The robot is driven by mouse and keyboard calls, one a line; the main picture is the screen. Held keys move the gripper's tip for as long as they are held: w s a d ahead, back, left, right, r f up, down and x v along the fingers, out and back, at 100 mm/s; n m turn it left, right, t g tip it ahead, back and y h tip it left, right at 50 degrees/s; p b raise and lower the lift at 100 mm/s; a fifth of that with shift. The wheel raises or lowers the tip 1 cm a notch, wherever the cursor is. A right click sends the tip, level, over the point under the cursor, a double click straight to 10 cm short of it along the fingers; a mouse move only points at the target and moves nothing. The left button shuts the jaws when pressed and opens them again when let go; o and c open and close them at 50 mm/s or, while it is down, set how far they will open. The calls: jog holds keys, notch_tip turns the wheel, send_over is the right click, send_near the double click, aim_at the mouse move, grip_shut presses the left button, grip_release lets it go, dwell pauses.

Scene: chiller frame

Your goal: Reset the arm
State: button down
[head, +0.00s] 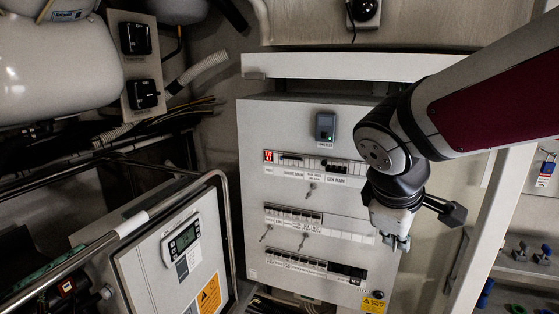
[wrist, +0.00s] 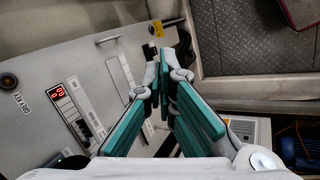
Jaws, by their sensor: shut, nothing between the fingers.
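My arm (head: 480,100) reaches in from the right in the head view and bends down at the wrist. My gripper (head: 397,244) hangs in front of the lower right part of a pale switch panel (head: 262,118). In the wrist view my gripper (wrist: 163,62) shows two fingers with teal pads, drawn together at the tips with nothing held. The panel (wrist: 40,78) also shows there, left of the fingers. I cannot tell how far the fingertips are from the panel face. My arm and gripper hide part of the panel's right side.
A control box with a display (head: 182,240) and a metal rail (head: 222,200) stand at the lower left. A white tank (head: 60,75) and cables fill the upper left. A pale beam (head: 320,67) crosses above the panel. A shelf with small knobs (head: 520,252) is at the right.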

jog(key=s+a+r+m+y, duration=0.1)
jog(key=s+m+y, duration=0.3)
jog(key=s+m, duration=0.6)
jog(key=s+r, duration=0.1)
jog(key=s, duration=0.4)
jog(key=shift+t, duration=0.4)
jog(key=shift+s, duration=0.1)
